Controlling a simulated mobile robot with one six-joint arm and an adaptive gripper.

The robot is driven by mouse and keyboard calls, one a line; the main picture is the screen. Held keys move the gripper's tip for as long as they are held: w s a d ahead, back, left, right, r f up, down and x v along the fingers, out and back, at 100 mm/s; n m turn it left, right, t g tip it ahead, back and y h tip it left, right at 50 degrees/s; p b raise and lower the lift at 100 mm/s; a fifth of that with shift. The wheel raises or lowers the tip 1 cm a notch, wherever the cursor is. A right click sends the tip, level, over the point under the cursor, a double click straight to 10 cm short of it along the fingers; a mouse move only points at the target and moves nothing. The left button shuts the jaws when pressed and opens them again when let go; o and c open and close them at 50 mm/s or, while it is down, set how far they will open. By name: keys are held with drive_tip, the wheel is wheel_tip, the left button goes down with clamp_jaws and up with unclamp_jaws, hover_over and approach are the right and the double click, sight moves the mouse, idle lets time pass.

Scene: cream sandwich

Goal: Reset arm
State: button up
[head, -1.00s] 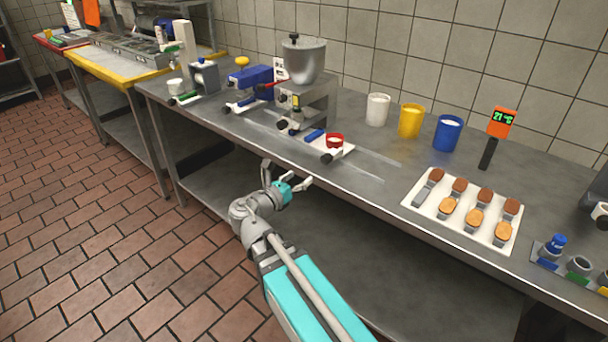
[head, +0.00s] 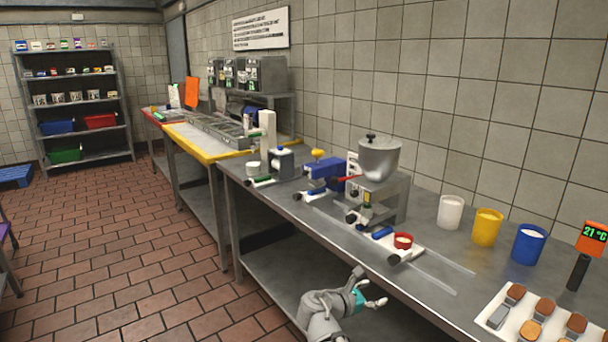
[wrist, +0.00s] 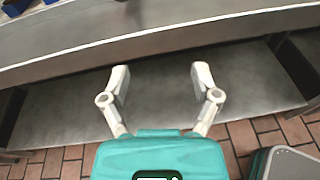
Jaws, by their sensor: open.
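My gripper (head: 369,290) is open and empty in the head view, in front of the front edge of the steel counter (head: 300,208). In the wrist view my gripper (wrist: 160,80) shows both fingers spread wide with nothing between them. The counter's front edge and the lower shelf (wrist: 160,108) lie beyond the fingers. Most of my arm is below the head picture.
White (head: 450,212), yellow (head: 487,227) and blue (head: 528,244) containers stand behind. A tray (head: 498,327) of several pieces is at right. The tiled floor (head: 130,265) at left is clear.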

drive_tip(key=s+a+f+m+g+y, duration=0.1)
drive_tip(key=s+f+m+g+y, duration=0.5)
drive_tip(key=m, duration=0.6)
drive_tip(key=s+f+m+g+y, duration=0.2)
drive_tip(key=s+f+m+y, duration=0.2)
drive_tip(key=f+m+y, duration=0.45)
wheel_tip(320, 180, up, 21)
drive_tip(key=m+h+p, duration=0.1)
drive_tip(key=m+p, duration=0.1)
drive_tip(key=p, duration=1.9)
drive_tip(key=shift+w+a, duration=0.15)
drive_tip(key=shift+w, duration=0.05)
drive_tip(key=shift+f+m, duration=0.15)
drive_tip(key=shift+m, duration=0.1)
drive_tip(key=c, duration=0.3)
